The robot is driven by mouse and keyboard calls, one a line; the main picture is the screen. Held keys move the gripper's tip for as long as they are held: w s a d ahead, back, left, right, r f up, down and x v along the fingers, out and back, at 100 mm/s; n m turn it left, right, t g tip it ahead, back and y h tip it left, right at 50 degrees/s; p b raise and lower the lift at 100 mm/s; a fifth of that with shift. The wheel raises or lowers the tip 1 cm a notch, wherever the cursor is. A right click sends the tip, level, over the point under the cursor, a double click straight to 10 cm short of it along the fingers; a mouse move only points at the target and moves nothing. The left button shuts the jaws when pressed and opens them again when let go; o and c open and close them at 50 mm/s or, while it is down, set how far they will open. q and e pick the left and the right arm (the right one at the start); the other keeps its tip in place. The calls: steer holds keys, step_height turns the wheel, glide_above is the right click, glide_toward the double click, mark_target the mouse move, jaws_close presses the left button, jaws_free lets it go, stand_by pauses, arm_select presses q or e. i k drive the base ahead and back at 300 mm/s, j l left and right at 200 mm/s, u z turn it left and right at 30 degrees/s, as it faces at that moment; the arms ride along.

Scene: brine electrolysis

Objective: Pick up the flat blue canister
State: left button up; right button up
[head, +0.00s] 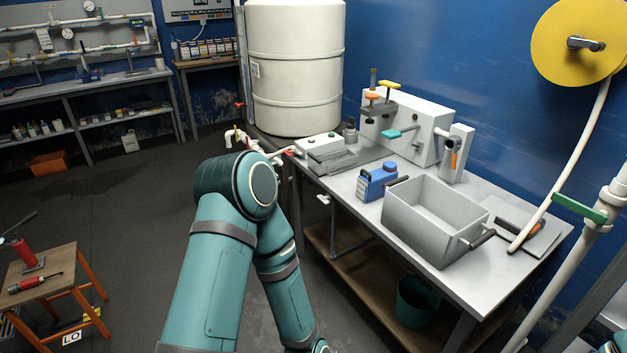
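The flat blue canister (377,183) stands on the grey metal table, with a blue cap on top and a pale label on its left side. It is just left of a grey open bin and in front of the white apparatus. My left arm reaches in from the bottom with its elbow raised to the left of the table. Its forearm runs down out of the frame, so the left gripper is not in view. Only a sliver of my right arm shows at the bottom right corner, and no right gripper shows. Nothing visible touches the canister.
The grey bin (433,223) with a dark side handle fills the table's middle right. A white apparatus (408,133) with valves stands behind, near the blue wall. A large white tank (296,75) is at the back. A wooden stool (50,290) stands left. The table (345,197) is bare around its front-left edge.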

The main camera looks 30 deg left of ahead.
mark_target(370, 187)
steer(key=u, duration=0.45)
steer(key=z, duration=0.5)
steer(key=j+z, duration=0.15)
steer(key=z, duration=0.3)
steer(key=i+j+z, duration=0.15)
steer(key=z, duration=0.3)
steer(key=j+z, duration=0.15)
steer(key=z, duration=0.3)
steer(key=j+z, duration=0.35)
steer(key=k+j+z, duration=0.1)
steer(key=j+z, duration=0.3)
steer(key=j, duration=0.15)
steer(key=k+j+z, duration=0.15)
steer(key=j, duration=0.15)
steer(key=j+z, duration=0.15)
steer(key=j, duration=0.2)
steer(key=k+j+z, duration=0.15)
steer(key=k+j, duration=0.15)
steer(key=j, duration=0.2)
steer(key=k+j, duration=0.15)
steer(key=j, duration=0.2)
steer(key=k+j+z, duration=0.1)
steer(key=j, duration=0.25)
steer(key=k, duration=0.05)
